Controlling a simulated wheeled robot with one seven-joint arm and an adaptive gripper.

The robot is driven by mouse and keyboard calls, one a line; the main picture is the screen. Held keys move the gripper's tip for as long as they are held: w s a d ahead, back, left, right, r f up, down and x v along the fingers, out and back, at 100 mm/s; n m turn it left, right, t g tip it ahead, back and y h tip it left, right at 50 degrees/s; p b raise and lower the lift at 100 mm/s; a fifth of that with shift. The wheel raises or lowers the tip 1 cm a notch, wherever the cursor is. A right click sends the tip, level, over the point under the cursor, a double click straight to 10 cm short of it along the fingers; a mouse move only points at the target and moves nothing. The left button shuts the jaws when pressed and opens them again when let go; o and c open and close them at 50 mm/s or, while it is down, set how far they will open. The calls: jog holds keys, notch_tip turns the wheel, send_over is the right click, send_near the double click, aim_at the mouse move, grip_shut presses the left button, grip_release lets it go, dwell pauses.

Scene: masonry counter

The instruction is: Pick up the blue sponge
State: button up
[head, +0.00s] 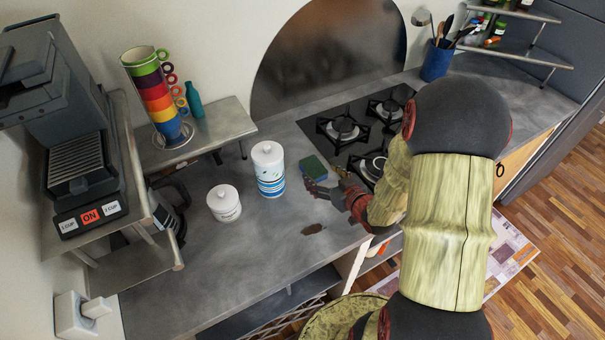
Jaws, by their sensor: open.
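The blue sponge (314,168) lies on the grey counter beside the left edge of the black hob. It is a small block with a green top and a blue side. My gripper (322,181) is open, with its fingers pointing left and close to the near side of the sponge. The fingers look empty. I cannot tell from this view whether a finger touches the sponge or how high the gripper is above the counter.
A tall white-and-blue canister (268,170) stands left of the sponge, with a smaller white jar (224,203) beyond. The hob (345,130) is to the right. A small dark brown patch (312,229) lies in front. The counter's front left is clear.

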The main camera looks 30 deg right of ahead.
aim_at(312, 165)
jog(key=x, duration=0.2)
jog(key=b+x, duration=0.1)
jog(key=x, duration=0.2)
jog(key=b+x, duration=0.1)
jog(key=x, duration=0.1)
jog(key=shift+w+d, duration=0.25)
jog(key=shift+w, duration=0.15)
jog(key=shift+r, duration=0.1)
jog(key=c, duration=0.8)
